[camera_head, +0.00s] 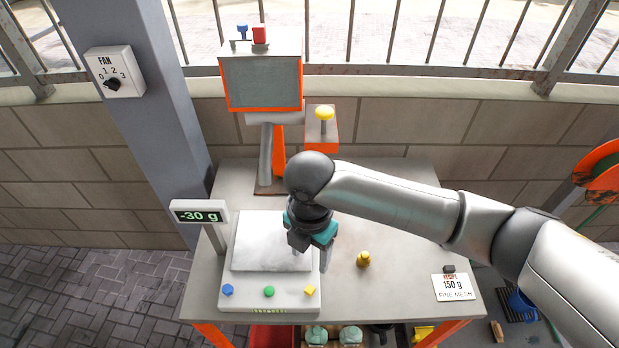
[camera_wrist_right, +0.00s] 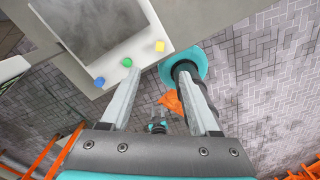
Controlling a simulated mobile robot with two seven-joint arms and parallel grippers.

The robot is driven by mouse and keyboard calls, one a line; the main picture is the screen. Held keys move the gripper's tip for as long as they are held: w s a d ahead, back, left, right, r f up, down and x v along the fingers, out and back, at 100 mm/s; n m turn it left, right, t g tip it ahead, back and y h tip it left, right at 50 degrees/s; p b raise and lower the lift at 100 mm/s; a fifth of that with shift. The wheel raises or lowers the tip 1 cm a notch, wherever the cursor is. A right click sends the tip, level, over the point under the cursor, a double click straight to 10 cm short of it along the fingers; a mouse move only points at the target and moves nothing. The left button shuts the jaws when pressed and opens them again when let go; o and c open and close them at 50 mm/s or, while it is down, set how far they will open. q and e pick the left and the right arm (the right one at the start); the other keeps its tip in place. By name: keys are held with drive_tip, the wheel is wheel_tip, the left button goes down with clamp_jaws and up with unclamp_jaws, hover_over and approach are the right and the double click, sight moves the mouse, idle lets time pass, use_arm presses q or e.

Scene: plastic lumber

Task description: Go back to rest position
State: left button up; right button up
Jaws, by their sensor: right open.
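My right gripper (camera_head: 312,250) is over the right side of the scale (camera_head: 268,300) on the grey table (camera_head: 400,290). Its arm comes in from the right of the head view. In the right wrist view the two fingers of my right gripper (camera_wrist_right: 160,100) are spread apart with nothing held between them. The scale's plate (camera_head: 262,245) looks bare, and its display (camera_head: 199,216) reads -30 g. My left gripper is not in the head view.
A small brass weight (camera_head: 363,259) stands on the table right of the gripper. A recipe card (camera_head: 453,287) reading 150 g lies at the front right. A grey pillar (camera_head: 135,130) rises at left.

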drive_tip(key=s+a+m+t+y, duration=0.1)
drive_tip(key=s+a+m+y, duration=0.45)
drive_tip(key=m, duration=0.35)
drive_tip(key=s+d+f+m+t+h, duration=0.1)
drive_tip(key=s+d+m+h, duration=0.25)
drive_tip(key=d+m, duration=0.65)
drive_tip(key=s+d+f+m+t+h, duration=0.1)
drive_tip(key=s+d+m+t+h, duration=0.1)
drive_tip(key=s+d+m, duration=0.55)
drive_tip(key=w+d+f+g+b, duration=0.15)
drive_tip(key=f+b, duration=0.35)
drive_tip(key=f, duration=1)
drive_tip(key=d+f+b, duration=0.2)
drive_tip(key=f+b, duration=0.2)
drive_tip(key=f, duration=1)
drive_tip(key=s+d+f+b, duration=0.1)
drive_tip(key=s+f+b, duration=0.2)
drive_tip(key=s+f, duration=0.2)
drive_tip(key=s+d+f+g+b, duration=0.1)
drive_tip(key=s+f+b, duration=0.2)
drive_tip(key=f, duration=0.9)
drive_tip(key=s+d+f+b, duration=0.1)
drive_tip(key=s+f+b, duration=0.3)
drive_tip(key=s+f, duration=0.4)
drive_tip(key=shift+f, duration=0.15)
